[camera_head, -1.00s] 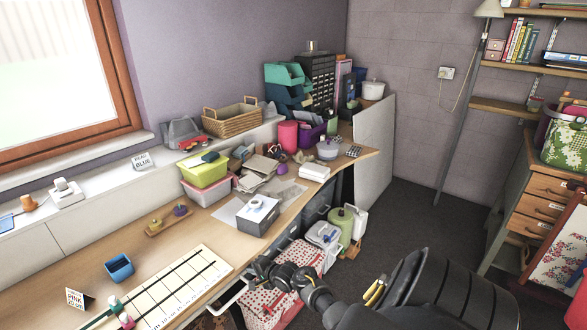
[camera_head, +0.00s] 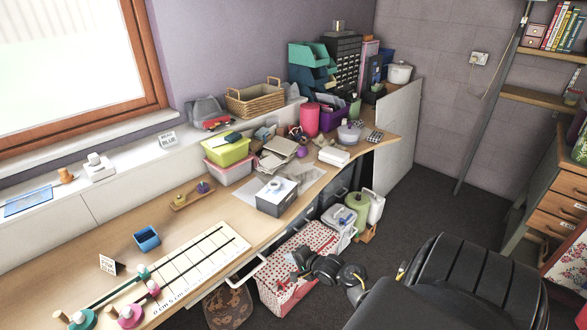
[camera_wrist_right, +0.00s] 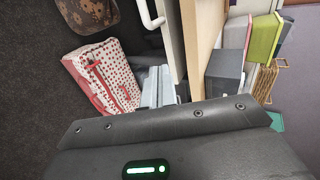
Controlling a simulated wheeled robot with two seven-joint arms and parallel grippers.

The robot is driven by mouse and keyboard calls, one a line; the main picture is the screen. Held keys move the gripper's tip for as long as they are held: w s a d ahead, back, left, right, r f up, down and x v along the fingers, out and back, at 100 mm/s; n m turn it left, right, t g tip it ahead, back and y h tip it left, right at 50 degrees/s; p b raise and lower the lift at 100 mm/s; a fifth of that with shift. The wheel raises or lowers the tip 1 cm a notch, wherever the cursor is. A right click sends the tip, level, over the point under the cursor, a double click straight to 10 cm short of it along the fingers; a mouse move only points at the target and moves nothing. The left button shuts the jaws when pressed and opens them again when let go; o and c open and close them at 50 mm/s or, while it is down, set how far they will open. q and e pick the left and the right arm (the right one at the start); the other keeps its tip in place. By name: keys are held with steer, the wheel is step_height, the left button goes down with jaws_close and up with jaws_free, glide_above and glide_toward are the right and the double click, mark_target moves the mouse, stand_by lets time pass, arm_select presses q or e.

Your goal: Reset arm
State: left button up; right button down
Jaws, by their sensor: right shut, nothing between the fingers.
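My right arm (camera_head: 350,275) comes in from the lower right in the head view, low beside the front of the desk. My right gripper (camera_head: 299,262) is at its far end, in front of the red-and-white dotted basket (camera_head: 285,294). It is shut and empty; its fingertips are small and dark there. In the right wrist view, a dark part of my own arm with a green light fills the bottom and the fingers do not show. The dotted basket appears there at the left (camera_wrist_right: 98,78). My left gripper is out of view.
The desk (camera_head: 120,225) holds a marked ribbon board (camera_head: 205,255), a blue tray (camera_head: 147,238), a grey box (camera_head: 275,200) and a green-yellow bin (camera_head: 226,151). A white-handled drawer edge is close to the dotted basket. Bare dark floor (camera_head: 400,215) lies right of the desk.

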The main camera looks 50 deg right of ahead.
steer(key=shift+v, duration=0.75)
steer(key=s+a+f+n+g, duration=0.25)
steer(key=s+f+n, duration=0.4)
steer(key=f, duration=0.35)
steer(key=s+a+f+n+g, duration=0.2)
steer(key=s+a+f+n, duration=0.2)
steer(key=s+f+n, duration=0.45)
steer(key=s+a+f+n+g, duration=0.2)
steer(key=s+a+f, duration=0.2)
steer(key=s, duration=0.5)
steer(key=s+a+f+n+g, duration=0.1)
steer(key=s+a+f+g, duration=0.1)
steer(key=s+a+f, duration=0.3)
steer(key=s+a+f+n+g, duration=0.2)
steer(key=s+a+f, duration=0.2)
steer(key=s, duration=0.8)
steer(key=shift+s+a+f+n, duration=0.3)
steer(key=shift+s+f, duration=0.05)
steer(key=shift+f, duration=0.4)
